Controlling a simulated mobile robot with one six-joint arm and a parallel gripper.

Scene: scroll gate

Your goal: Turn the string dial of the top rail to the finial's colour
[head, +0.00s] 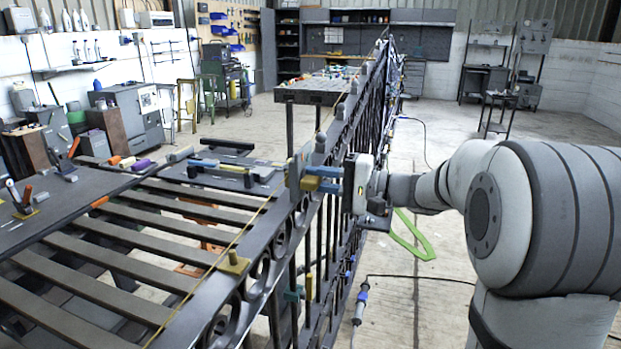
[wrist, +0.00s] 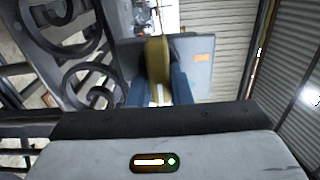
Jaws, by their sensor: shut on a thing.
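The gate (head: 280,215) runs away from me, with a thin yellow string along its top rail (head: 262,232). My gripper (head: 328,180) is at the rail from the right side. In the wrist view its two blue fingers (wrist: 159,92) are shut on a brass-yellow piece (wrist: 157,58), which stands upright between them. In the head view yellow parts show at the same spot. I cannot tell whether this piece is the string dial, and no dial markings are readable. Grey knobs stand along the rail; I cannot make out a coloured finial.
Dark scrollwork (wrist: 62,25) is close on the left in the wrist view. Another yellow piece (head: 234,263) sits nearer on the rail. A slatted frame and workbench (head: 60,213) fill the left. A green strap (head: 411,238) and cables lie on the floor to the right.

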